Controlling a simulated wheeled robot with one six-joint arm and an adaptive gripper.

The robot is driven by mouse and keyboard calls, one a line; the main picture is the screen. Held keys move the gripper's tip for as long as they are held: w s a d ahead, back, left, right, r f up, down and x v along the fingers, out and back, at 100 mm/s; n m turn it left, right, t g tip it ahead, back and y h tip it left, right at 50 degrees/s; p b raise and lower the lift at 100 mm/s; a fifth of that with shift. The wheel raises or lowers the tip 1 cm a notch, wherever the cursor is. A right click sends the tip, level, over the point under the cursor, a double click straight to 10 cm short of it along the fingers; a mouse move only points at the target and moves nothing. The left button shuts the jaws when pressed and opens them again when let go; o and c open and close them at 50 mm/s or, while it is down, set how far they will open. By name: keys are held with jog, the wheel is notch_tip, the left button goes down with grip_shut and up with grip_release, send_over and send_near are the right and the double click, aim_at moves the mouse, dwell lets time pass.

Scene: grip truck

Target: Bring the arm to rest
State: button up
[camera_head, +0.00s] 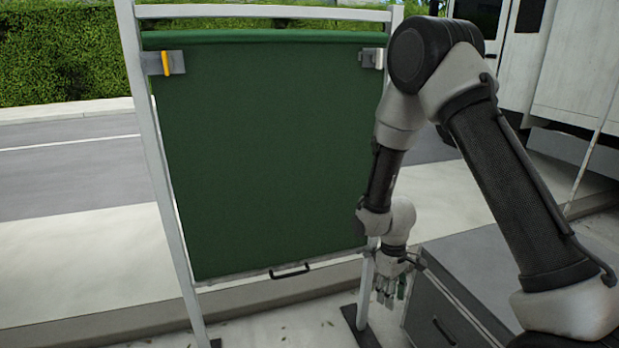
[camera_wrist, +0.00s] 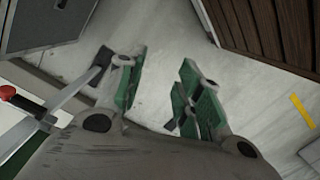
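My arm reaches in from the right in the head view and bends down at the elbow. My gripper (camera_head: 386,290) hangs low, pointing down, in front of the right post of a frame that holds a green panel (camera_head: 265,150). In the wrist view my gripper (camera_wrist: 155,90) has its two green-padded fingers spread apart. Only pale floor shows between them, so it is open and empty.
A grey cabinet (camera_head: 440,310) stands close to the right of my gripper. The frame's post (camera_head: 366,285) is just behind it. A slatted brown surface (camera_wrist: 270,30) and a grey box (camera_wrist: 45,25) flank the fingers. A hedge (camera_head: 60,50) and road (camera_head: 60,165) lie beyond.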

jog(key=s+d+r+m+t, duration=0.2)
jog(key=s+d+r, duration=0.2)
jog(key=r, duration=0.8)
jog(key=s+d+r+m+t, duration=0.1)
jog(key=s+d+r+m, duration=0.2)
jog(key=s+r, duration=0.6)
jog(key=s+d+r+m+t, duration=0.2)
jog(key=s+d+r, duration=0.5)
jog(key=r, duration=0.9)
jog(key=shift+s+d+r+m+t+y, duration=0.15)
jog(key=shift+r+m+t+y, duration=0.15)
jog(key=shift+m+y, duration=0.15)
